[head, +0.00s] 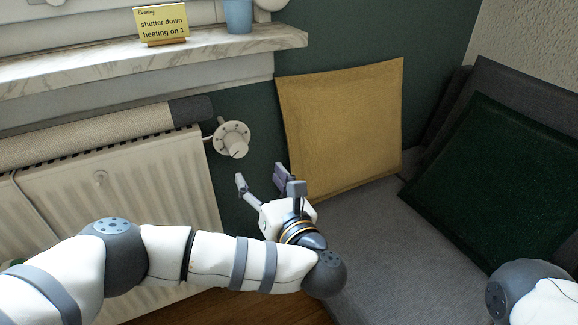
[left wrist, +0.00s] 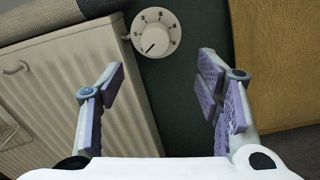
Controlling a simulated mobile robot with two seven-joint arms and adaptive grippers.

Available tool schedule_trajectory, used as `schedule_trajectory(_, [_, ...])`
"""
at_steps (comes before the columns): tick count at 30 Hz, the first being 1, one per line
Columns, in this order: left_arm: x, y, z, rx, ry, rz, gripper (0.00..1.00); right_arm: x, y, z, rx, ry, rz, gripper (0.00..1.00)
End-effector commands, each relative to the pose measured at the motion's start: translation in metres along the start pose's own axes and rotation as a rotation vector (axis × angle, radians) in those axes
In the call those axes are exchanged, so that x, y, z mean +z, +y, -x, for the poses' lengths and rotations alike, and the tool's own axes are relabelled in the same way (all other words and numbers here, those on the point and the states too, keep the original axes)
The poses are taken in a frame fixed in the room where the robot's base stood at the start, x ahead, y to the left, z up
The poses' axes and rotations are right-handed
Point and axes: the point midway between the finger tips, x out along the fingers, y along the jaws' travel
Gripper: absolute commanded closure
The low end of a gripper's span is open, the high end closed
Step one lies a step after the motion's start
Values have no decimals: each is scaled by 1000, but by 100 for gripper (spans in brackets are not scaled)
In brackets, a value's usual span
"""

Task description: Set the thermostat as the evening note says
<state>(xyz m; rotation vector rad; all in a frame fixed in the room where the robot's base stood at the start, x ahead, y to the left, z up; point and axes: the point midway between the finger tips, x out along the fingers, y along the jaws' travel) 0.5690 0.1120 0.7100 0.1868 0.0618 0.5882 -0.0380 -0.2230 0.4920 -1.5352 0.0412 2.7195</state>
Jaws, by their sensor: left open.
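The thermostat (head: 231,140) is a round white dial with a protruding knob at the radiator's right end. In the left wrist view the dial (left wrist: 157,32) faces me with small marks around its rim. A dark line on its knob points to the lower left; I cannot surely read the mark there. The yellow evening note (head: 162,24) on the sill reads "shutter down, heating on 1". My left gripper (head: 268,183) is open and empty, below and right of the dial, apart from it. Its fingers (left wrist: 160,82) frame free space below the dial. My right gripper is out of view.
The white radiator (head: 130,185) stands left of the dial, with a rolled beige cloth (head: 90,136) along its top. The marble sill (head: 235,45) overhangs above, holding a blue cup (head: 238,15). A mustard cushion (head: 345,125) leans on the grey sofa (head: 385,240) at right.

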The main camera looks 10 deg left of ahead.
Motion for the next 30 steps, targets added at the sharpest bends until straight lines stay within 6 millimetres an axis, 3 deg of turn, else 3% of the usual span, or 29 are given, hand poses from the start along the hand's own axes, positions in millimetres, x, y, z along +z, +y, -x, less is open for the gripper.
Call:
schedule_trajectory(4, [-3, 6, -13, 44, 1, 43, 41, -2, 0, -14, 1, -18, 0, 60])
schedule_trajectory(8, [-8, 6, -30, 41, 1, 39, 41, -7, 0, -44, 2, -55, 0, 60])
schedule_trajectory(12, [-9, 7, -60, 42, 5, 37, 41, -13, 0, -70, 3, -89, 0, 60])
schedule_trajectory(18, [2, 11, -106, 41, 0, 39, 41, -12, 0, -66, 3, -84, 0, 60])
schedule_trajectory(21, [2, 11, -118, 39, 0, 38, 41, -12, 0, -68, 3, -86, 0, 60])
schedule_trajectory(30, [4, 11, -126, 36, 0, 38, 41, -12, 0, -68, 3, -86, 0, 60])
